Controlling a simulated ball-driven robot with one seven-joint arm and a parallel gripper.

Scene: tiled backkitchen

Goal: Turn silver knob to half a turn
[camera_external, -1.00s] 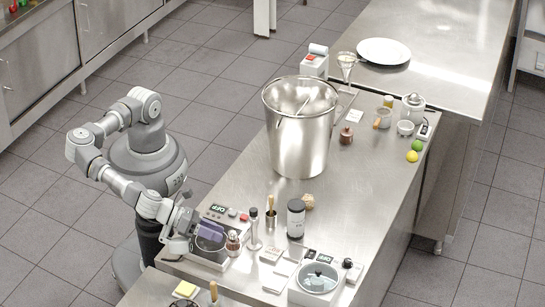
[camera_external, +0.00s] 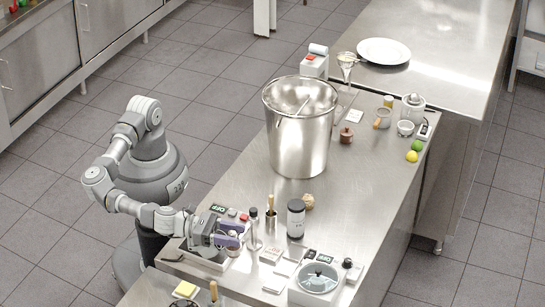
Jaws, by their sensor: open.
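A small silver-grey knob (camera_external: 232,212) sits on the panel beside a dark display (camera_external: 217,209) reading OFF, on a machine (camera_external: 186,244) at the near left end of the steel counter. A red button (camera_external: 244,217) is right of the knob. My gripper (camera_external: 238,235) is over the machine's front, below the knob in the picture and apart from it. Its purple-padded fingers point right and are open. I see nothing between them. The gripper hides much of the machine's top. The knob is too small to read its angle.
A small brown-topped jar (camera_external: 234,250) stands close to my fingers. A slim silver bottle (camera_external: 254,232), a brass-handled tool in a cup (camera_external: 270,215) and a black jar (camera_external: 296,219) stand right of it. A large steel pot (camera_external: 299,145) stands farther back.

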